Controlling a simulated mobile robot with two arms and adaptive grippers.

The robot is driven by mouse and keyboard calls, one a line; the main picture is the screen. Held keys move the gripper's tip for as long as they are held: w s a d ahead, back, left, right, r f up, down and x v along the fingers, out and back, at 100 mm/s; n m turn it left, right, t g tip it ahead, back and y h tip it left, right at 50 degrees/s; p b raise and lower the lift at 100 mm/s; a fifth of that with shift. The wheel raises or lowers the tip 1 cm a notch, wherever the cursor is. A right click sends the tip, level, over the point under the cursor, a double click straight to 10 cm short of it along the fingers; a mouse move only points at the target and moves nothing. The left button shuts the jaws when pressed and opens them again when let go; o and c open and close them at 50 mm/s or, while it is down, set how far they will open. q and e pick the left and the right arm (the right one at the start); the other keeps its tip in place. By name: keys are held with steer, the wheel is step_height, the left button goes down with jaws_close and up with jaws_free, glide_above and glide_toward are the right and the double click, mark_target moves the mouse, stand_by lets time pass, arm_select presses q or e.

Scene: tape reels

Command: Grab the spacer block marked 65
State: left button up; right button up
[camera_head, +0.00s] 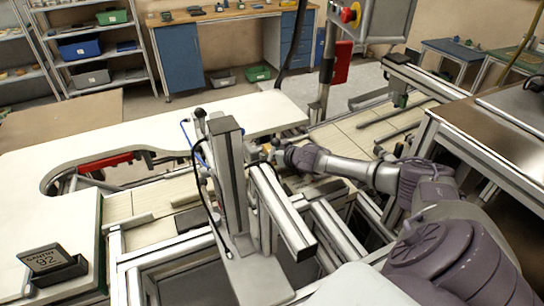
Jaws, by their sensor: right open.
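A dark block with a pale label (41,257) stands tilted in a black holder (59,277) on the white table at the lower left. Its marking has two digits and a word, but it is small and looks turned, so I cannot read it as 65 for sure. No other marked block is clear. My right arm reaches in from the right, and its gripper (267,154) is near the centre, behind the grey upright post, far to the right of the block. The gripper is open, small and partly hidden, and I see nothing held in it. My left gripper is not in view.
A grey metal post (228,180) and aluminium rails (282,215) stand between the gripper and the block. A curved white tabletop (150,133) lies behind. Shelves with bins, a workbench (215,15) and a red-button panel (351,14) are farther back.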

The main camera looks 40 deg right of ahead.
jaws_close()
steer(key=shift+r, duration=0.15)
